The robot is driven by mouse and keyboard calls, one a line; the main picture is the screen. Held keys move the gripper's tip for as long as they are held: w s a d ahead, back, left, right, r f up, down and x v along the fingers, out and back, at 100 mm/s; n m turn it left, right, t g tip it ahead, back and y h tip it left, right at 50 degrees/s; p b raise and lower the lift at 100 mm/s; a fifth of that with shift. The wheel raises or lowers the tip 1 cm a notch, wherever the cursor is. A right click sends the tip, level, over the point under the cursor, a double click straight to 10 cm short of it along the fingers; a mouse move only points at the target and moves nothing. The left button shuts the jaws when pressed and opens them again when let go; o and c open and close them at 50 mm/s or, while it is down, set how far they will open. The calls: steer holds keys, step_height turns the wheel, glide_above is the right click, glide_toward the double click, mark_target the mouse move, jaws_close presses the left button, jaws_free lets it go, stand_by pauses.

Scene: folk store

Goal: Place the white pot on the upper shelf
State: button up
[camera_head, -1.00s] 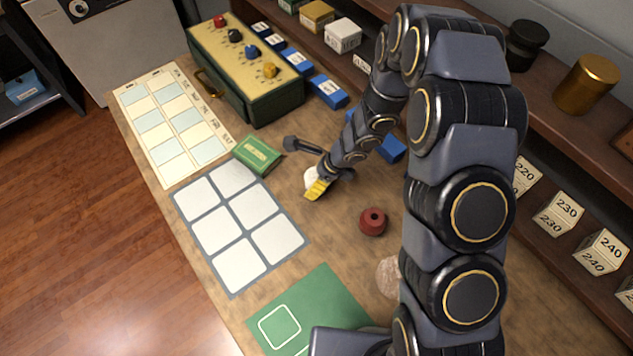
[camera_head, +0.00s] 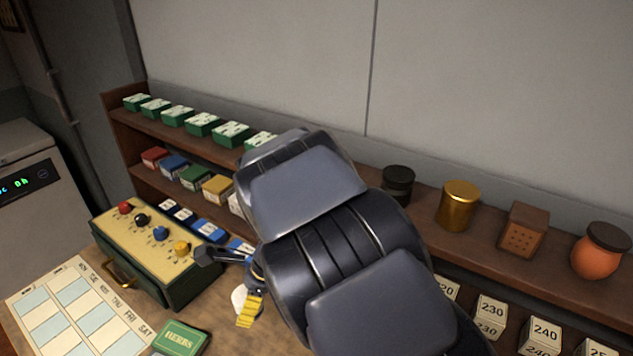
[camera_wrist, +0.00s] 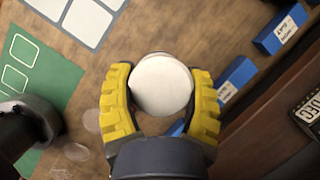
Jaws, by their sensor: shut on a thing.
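The white pot (camera_wrist: 162,85) shows as a round white top between the yellow fingers of my gripper (camera_wrist: 160,95) in the wrist view. The fingers are shut on its sides, and it is above the table. In the head view only a small part of the white pot (camera_head: 239,298) shows beside a yellow finger of my gripper (camera_head: 250,308); my arm hides the rest. The upper shelf (camera_head: 425,205) runs along the wall. It bears a black jar (camera_head: 398,184), a gold jar (camera_head: 459,206), a brown perforated box (camera_head: 523,230) and an orange jar (camera_head: 600,250) on the right.
Several green boxes (camera_head: 202,124) line the upper shelf's left part. Coloured boxes (camera_head: 196,177) stand on the lower shelf, with numbered blocks (camera_head: 491,312) at right. A knobbed green case (camera_head: 155,250) and a green herbs box (camera_head: 180,338) are on the table. My arm covers the shelf's middle.

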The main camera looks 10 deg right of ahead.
steer(key=s+d+r+m, duration=0.1)
steer(key=s+d+r, duration=0.2)
steer(key=d+r, duration=0.5)
steer(key=s+d+r+m, duration=0.1)
steer(key=s+d+r, duration=0.1)
steer(key=d+r, duration=0.55)
steer(key=s+d+r+m+t+h, duration=0.2)
steer(key=s+d+r+m, duration=0.55)
steer(key=s+d, duration=0.4)
steer(key=s+d+r+m+t+h, duration=0.1)
steer(key=s+d+r+m+h, duration=0.1)
steer(key=s+d+r+m, duration=0.65)
steer(key=d+f, duration=0.2)
steer(key=d, duration=0.2)
steer(key=w+d+f+n, duration=0.1)
steer(key=d+f, duration=0.2)
steer(key=d, duration=0.2)
steer(key=d+f+n, duration=0.1)
steer(key=d+f, duration=0.2)
steer(key=d, duration=0.2)
steer(key=shift+w+d, duration=0.1)
steer(key=shift+w, duration=0.15)
steer(key=shift+d+f, duration=0.15)
steer(key=shift+w+d+f, duration=0.1)
steer(key=shift+d+f, duration=0.05)
steer(key=shift+f, duration=0.75)
steer(key=shift+d+f, duration=0.1)
steer(key=shift+f, duration=0.8)
steer(key=shift+f, duration=0.15)
